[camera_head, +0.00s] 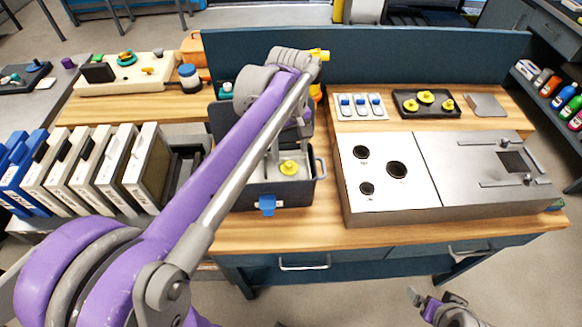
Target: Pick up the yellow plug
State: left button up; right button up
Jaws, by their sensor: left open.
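A yellow plug (289,168) sits inside a dark open case (262,196) with a blue latch, at the middle of the workbench. Three more yellow plugs (427,97) sit in a black tray at the back right. My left gripper (287,150) points down over the case, open, just above the plug inside it. I cannot tell whether it touches the plug. My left arm hides part of the case. My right gripper (415,296) is low at the bottom right, away from the bench, and its jaws are unclear.
A metal panel box (440,205) with round holes stands right of the case. A white holder with blue-topped parts (359,106) and the black tray (410,112) lie behind it. Several upright cases (140,165) stand at the left. A low dark partition (420,50) edges the back.

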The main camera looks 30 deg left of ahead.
aim_at(289, 163)
pick_arm(q)
jog(key=shift+a+f, duration=0.1)
jog(key=shift+f, duration=2.7)
jog(key=shift+s, duration=0.1)
jog(key=c, duration=1.2)
jog(key=shift+o, duration=0.2)
jog(key=shift+r, duration=0.1)
